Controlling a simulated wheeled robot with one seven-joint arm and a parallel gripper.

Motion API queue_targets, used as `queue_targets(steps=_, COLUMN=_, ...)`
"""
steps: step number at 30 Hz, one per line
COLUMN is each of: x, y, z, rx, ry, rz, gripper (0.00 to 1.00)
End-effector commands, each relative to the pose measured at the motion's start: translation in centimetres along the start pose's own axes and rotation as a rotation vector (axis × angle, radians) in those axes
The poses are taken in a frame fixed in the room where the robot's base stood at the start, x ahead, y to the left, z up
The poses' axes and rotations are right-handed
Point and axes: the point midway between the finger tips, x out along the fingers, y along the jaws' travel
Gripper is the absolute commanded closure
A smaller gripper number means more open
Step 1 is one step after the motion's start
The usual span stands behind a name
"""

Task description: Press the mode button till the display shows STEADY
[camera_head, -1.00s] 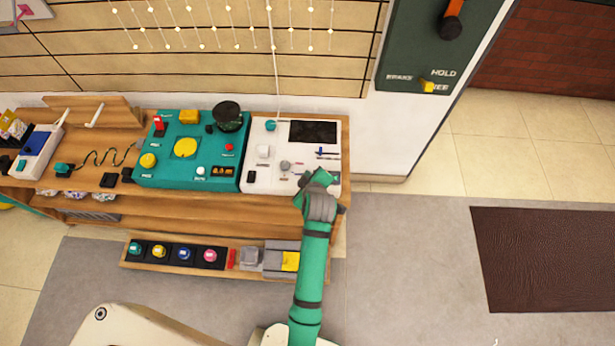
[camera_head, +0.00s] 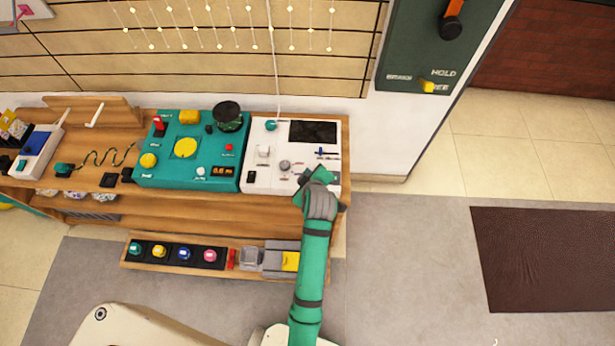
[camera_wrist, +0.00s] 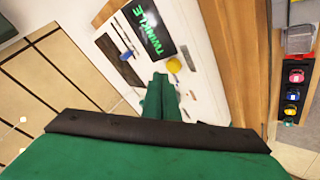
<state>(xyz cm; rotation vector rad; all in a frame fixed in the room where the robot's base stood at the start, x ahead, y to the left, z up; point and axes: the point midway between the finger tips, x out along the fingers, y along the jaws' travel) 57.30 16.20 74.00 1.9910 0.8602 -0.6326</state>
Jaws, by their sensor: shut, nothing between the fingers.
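The display (camera_wrist: 155,32) on the white panel (camera_wrist: 205,85) shows green letters reading TWINKLE in the wrist view. A round yellow button (camera_wrist: 174,65) sits beside the display; I cannot read a label on it. My gripper (camera_wrist: 160,80) is shut and empty, its green fingertips close to the yellow button. I cannot tell whether they touch it. In the head view my gripper (camera_head: 312,184) is over the front right part of the white panel (camera_head: 258,187) and hides the yellow button and much of the display.
A dark rectangle (camera_head: 313,131), a blue lever (camera_head: 320,152) and a grey knob (camera_head: 285,165) are on the same panel. A teal panel (camera_head: 165,175) with several controls stands to the left. A lower shelf holds several coloured buttons (camera_head: 184,253).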

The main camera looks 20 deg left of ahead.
Motion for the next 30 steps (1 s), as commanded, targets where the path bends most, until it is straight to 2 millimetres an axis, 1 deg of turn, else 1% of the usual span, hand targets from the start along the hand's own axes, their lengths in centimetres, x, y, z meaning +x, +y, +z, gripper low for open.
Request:
queue_targets(steps=10, x=-0.2, y=0.2, z=-0.2, rx=-0.001, ry=0.001, rz=0.002, gripper=1.0)
queue_targets(steps=24, x=-2.9, y=2.2, z=-2.2, rx=-0.001, ry=0.002, rz=0.003, gripper=1.0)
queue_targets(steps=30, x=-3.5, y=2.6, z=-2.6, rx=-0.001, ry=0.001, rz=0.002, gripper=1.0)
